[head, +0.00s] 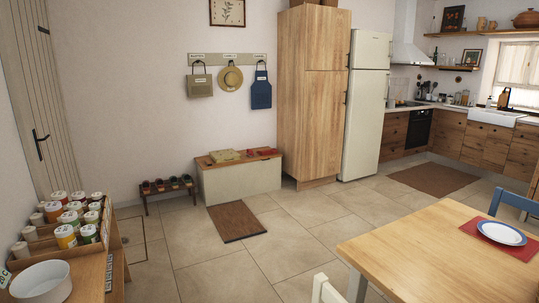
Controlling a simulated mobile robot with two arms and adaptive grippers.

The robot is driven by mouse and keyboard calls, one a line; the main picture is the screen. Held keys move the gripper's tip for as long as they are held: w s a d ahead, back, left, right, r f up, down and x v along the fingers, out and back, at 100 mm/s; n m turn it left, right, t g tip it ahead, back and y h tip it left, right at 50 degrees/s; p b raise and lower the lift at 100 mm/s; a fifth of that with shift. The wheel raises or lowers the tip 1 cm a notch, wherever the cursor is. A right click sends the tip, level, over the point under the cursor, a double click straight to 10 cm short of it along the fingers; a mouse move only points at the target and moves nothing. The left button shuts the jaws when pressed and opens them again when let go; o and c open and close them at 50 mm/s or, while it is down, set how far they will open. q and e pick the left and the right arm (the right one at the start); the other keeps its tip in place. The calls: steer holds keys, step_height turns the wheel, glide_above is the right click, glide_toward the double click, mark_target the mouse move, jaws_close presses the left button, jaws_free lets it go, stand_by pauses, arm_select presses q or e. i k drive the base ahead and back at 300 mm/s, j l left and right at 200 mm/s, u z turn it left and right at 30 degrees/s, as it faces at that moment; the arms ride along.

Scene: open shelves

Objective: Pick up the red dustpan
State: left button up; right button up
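No red dustpan can be made out for certain. A small flat red item (264,151) lies on the right part of the wooden lid of a low cream storage bench (243,182) by the far wall. It is too small to tell whether it is the dustpan. A yellowish box-like item (225,155) lies to its left on the same lid. Neither of my grippers is in view.
A wooden table (430,262) with a plate (501,233) on a red mat fills the lower right. A stand with several cans and a white bowl (41,283) is at the left. A shoe rack (168,190) and brown mat (235,221) are near the bench. Middle floor is clear.

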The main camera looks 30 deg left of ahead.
mark_target(270, 151)
steer(key=i+j+u, duration=0.35)
steer(key=i+j, duration=0.15)
steer(key=i+j+u, duration=0.35)
steer(key=i+j, duration=0.15)
steer(key=i+j+u, duration=0.3)
steer(key=i, duration=0.3)
steer(key=i+z, duration=0.1)
steer(key=i, duration=0.45)
steer(key=i+j+z, duration=0.1)
steer(key=i, duration=0.45)
steer(key=i+j, duration=0.1)
steer(key=i, duration=0.4)
steer(key=i+j+z, duration=0.15)
steer(key=i, duration=0.4)
steer(key=i+l+z, duration=0.2)
steer(key=i+z, duration=0.2)
steer(key=i, duration=0.35)
steer(key=i+z, duration=0.4)
steer(key=i, duration=0.3)
steer(key=i+j+z, duration=0.4)
steer(key=i, duration=0.35)
steer(key=i+u, duration=0.4)
steer(key=i+l+u, duration=0.15)
steer(key=i+u, duration=0.2)
steer(key=i, duration=0.25)
steer(key=i+l+u, duration=0.25)
steer(key=i+u, duration=0.15)
steer(key=i, duration=0.1)
